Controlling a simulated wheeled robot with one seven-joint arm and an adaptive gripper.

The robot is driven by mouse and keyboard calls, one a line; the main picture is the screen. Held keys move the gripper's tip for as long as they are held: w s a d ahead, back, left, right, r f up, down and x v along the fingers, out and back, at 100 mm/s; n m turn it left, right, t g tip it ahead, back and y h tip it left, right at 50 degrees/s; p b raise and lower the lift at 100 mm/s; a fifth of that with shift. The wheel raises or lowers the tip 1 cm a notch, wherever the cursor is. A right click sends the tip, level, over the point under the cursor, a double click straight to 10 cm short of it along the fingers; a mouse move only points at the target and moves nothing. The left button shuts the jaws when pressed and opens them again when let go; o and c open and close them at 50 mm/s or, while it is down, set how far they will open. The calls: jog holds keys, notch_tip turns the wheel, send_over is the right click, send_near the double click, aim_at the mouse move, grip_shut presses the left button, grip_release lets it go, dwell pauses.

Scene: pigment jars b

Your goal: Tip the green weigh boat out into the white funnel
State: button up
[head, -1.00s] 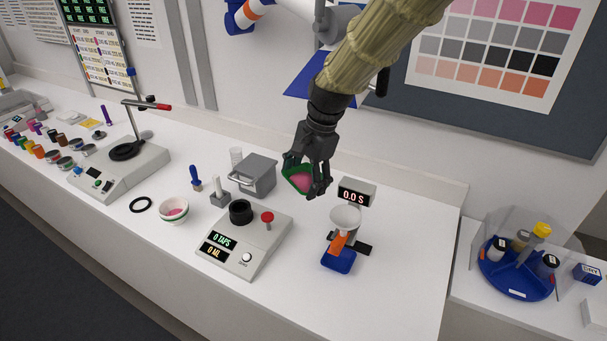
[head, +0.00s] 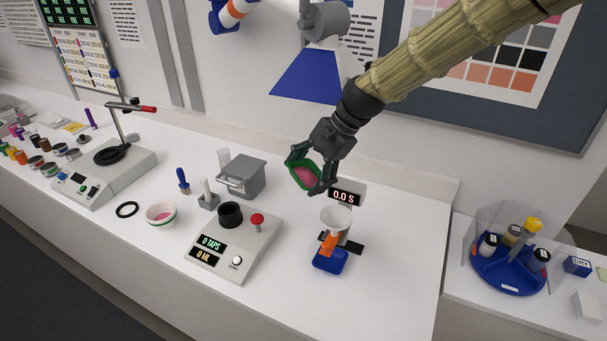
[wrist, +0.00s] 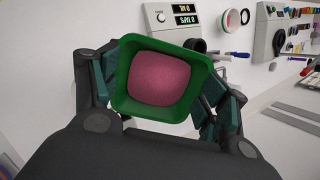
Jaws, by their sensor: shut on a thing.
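The green weigh boat (head: 293,171) holds pink powder (head: 306,177) and is tilted in the head view. My gripper (head: 308,172) is shut on the boat and holds it in the air above the bench. The boat (wrist: 122,92) and its powder (wrist: 162,78) fill the middle of the wrist view, between my fingers. The white funnel (head: 336,218) stands on the bench, below and to the right of the boat in the head view. An orange part (head: 328,242) and a blue base (head: 330,261) are under the funnel. The boat and funnel are apart.
A small display reading 0.0 S (head: 345,194) stands behind the funnel. A tapping device with a red knob (head: 235,248) is to the left, with a grey box (head: 243,177) behind it. A white bowl (head: 161,214) sits further left. The bench right of the funnel is clear.

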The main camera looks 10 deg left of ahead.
jog(key=shift+s+d+r+y, duration=0.25)
jog(key=shift+s+d+y, duration=0.05)
jog(key=shift+w+d+y+b, duration=0.3)
jog(key=shift+w+d+y, duration=0.1)
jog(key=shift+y, duration=0.2)
jog(key=shift+s+d+r+y+b, duration=0.25)
jog(key=shift+r+y+b, duration=0.15)
jog(key=shift+y, duration=0.2)
jog(key=shift+w+d+y, duration=0.15)
jog(key=shift+d+y, duration=0.05)
jog(key=shift+y, duration=0.2)
jog(key=shift+d+r+y+b, duration=0.35)
jog(key=shift+y+b, duration=0.35)
jog(key=shift+b, duration=0.2)
jog(key=shift+d+r+y+b, duration=0.15)
jog(key=shift+d+y+b, duration=0.15)
jog(key=shift+y+b, duration=0.45)
jog(key=shift+d+r+y+b, duration=0.1)
jog(key=shift+d+y+b, duration=0.3)
jog(key=shift+b, duration=0.4)
jog(key=shift+w+d+r+g+y+b, duration=0.1)
jog(key=shift+d+r+g+y+b, duration=0.2)
jog(key=shift+y+b, duration=0.75)
jog(key=shift+d+g+y+b, duration=0.1)
jog(key=shift+d+y+b, duration=0.35)
jog(key=shift+b, duration=1.1)
jog(key=shift+a+r, duration=0.1)
